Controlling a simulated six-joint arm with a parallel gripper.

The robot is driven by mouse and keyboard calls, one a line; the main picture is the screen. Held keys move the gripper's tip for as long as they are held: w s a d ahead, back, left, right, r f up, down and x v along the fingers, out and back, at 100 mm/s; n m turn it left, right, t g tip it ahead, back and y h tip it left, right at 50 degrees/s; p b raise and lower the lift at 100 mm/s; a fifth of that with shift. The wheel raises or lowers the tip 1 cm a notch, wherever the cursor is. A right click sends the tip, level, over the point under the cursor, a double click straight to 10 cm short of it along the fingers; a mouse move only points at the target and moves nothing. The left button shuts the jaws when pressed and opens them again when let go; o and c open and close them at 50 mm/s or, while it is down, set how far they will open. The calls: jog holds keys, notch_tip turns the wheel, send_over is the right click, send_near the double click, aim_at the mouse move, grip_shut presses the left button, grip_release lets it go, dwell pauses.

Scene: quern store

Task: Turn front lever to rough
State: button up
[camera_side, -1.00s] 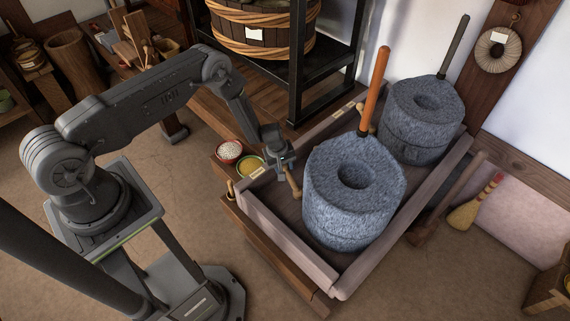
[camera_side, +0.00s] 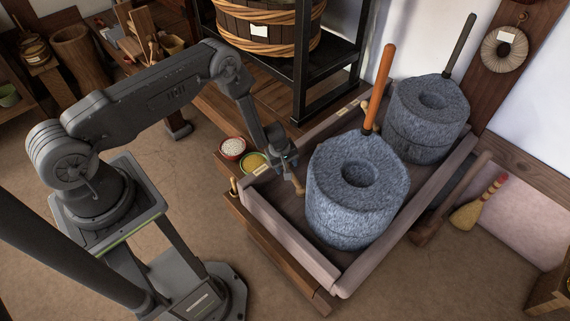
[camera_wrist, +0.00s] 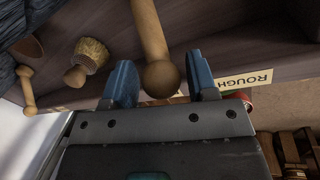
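The front lever (camera_side: 298,186) is a pale wooden rod at the near-left side of the front quern (camera_side: 340,215), a blue-grey stone with an orange upright handle. In the wrist view the front lever (camera_wrist: 150,35) ends in a round knob between my two blue fingertips. My gripper (camera_wrist: 161,84) is open around the knob, with narrow gaps showing on both sides. In the side view my gripper (camera_side: 284,160) is at the lever's upper end. A label reading ROUGH (camera_wrist: 243,80) appears upside down, just right of the right finger.
A wooden tray (camera_side: 290,240) holds the front quern and the back quern (camera_side: 428,115). A red bowl (camera_side: 232,148) and a green bowl (camera_side: 253,161) sit close to my gripper. The wrist view shows a second wooden lever (camera_wrist: 27,90) and a brush (camera_wrist: 88,58).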

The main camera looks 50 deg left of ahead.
jog(key=shift+o, duration=0.6)
notch_tip(320, 180, up, 14)
jog(key=s+a, duration=0.1)
jog(key=s, duration=0.1)
jog(key=shift+s+f, duration=0.25)
jog(key=shift+s, duration=0.05)
jog(key=shift+o, duration=0.3)
jog(key=f+m, duration=0.4)
jog(key=w+f+m+g+h, duration=0.1)
jog(key=f+m, duration=0.4)
jog(key=w+d+f+m, duration=0.1)
jog(key=f+m, duration=0.3)
jog(key=shift+w+f+g, duration=0.1)
jog(key=shift+f+g, duration=0.15)
jog(key=shift+g, duration=0.15)
jog(key=shift+c, duration=0.2)
